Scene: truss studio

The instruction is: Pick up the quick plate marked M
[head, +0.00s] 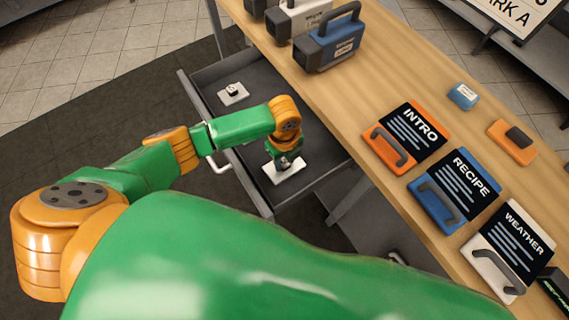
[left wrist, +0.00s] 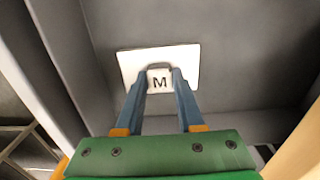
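The quick plate marked M (left wrist: 187,62) is a white square plate with a small raised block bearing the letter M. It lies in the open grey drawer and also shows in the head view (head: 290,173). My left gripper (left wrist: 161,76) reaches down over it, and its two blue fingers stand on either side of the M block. The fingers are apart with the block between them; whether they press on it I cannot tell. In the head view my left gripper (head: 284,161) partly hides the block. My right gripper is not in view.
The drawer (head: 225,118) has low walls close around the plate. A second white plate (head: 234,94) lies at its far end. The wooden counter (head: 330,95) above carries a blue case (head: 330,45) and the INTRO (head: 408,138), RECIPE (head: 455,190) and WEATHER (head: 508,250) boards.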

